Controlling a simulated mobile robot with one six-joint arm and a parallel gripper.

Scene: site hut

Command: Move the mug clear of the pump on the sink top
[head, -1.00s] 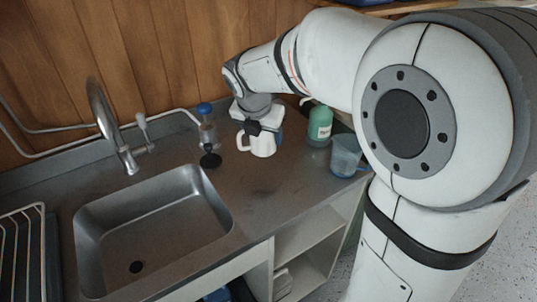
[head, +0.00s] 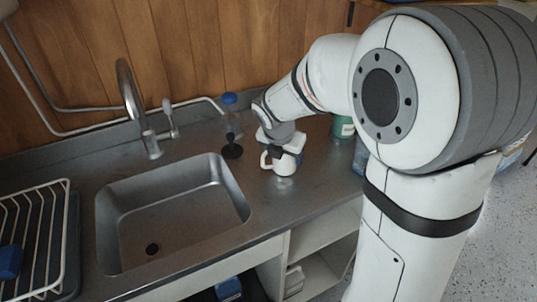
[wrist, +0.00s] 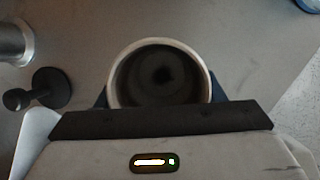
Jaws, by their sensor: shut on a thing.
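The white mug (head: 284,165) is over the sink top, right of the basin, with its handle to the left. My gripper (head: 286,149) is shut on the mug from above. In the wrist view the mug (wrist: 160,78) shows from above, its round opening empty, against the dark jaw bar. I cannot tell whether its base touches the steel. The green pump bottle (head: 343,127) stands behind and to the right, apart from the mug. My arm hides most of it, including its pump head. The steel sink top (head: 215,140) runs under all of these.
A clear blue-capped bottle (head: 230,118) and a round black thing (head: 232,151) stand left of the mug. A bluish clear jug (head: 360,156) is partly behind my arm. The tap (head: 131,100), basin and dish rack (head: 35,215) lie left. The counter's front strip is clear.

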